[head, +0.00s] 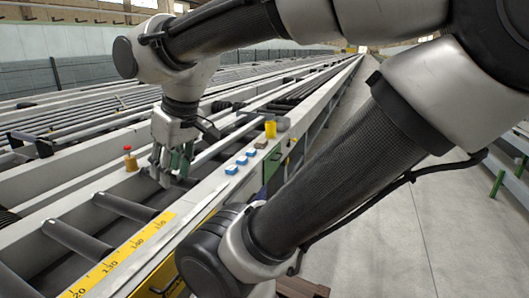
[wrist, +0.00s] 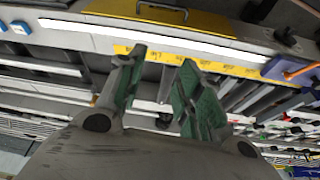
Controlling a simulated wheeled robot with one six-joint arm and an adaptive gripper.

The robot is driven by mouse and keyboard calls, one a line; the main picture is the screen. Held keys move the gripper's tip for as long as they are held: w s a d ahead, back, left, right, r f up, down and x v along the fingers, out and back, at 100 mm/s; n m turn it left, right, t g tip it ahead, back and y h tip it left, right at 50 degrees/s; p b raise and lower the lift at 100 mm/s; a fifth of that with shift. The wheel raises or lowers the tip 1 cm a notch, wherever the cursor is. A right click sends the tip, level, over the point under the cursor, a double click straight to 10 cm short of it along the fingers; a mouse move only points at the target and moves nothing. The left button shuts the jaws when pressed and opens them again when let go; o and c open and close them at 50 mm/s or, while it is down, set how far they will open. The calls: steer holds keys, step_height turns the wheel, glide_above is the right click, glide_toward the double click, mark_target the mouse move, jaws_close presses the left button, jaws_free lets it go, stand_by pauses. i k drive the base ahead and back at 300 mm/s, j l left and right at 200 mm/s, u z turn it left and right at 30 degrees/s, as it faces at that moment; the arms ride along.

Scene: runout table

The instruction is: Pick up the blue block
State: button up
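Three small blue blocks sit in a row on the pale rail of the runout table in the head view: a near one (head: 231,170), a middle one (head: 241,160) and a far one (head: 251,153). My gripper (head: 168,174) hangs to the left of them, apart from them, over the table's rollers. In the wrist view my gripper (wrist: 162,60) is open, with green finger pads and nothing between them. Blue shows at that view's upper left edge, a block (wrist: 20,27) and part of another (wrist: 3,26).
A yellow cup (head: 270,129) and a small tan block (head: 261,144) stand farther along the rail. A red-topped knob (head: 130,160) is left of my gripper. A yellow ruler strip (head: 125,255) runs along the near rail. Open floor (head: 400,235) lies to the right.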

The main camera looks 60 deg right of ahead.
mark_target(231, 170)
steer(key=l, duration=0.5)
steer(key=i+l, duration=0.15)
steer(key=l, duration=0.35)
steer(key=l+z, duration=0.1)
steer(key=l, duration=0.4)
steer(key=i+l, duration=0.1)
steer(key=l, duration=0.4)
steer(key=i+l, duration=0.1)
steer(key=l, duration=0.4)
steer(key=i+l+z, duration=0.1)
steer(key=l, duration=0.9)
steer(key=i, duration=0.05)
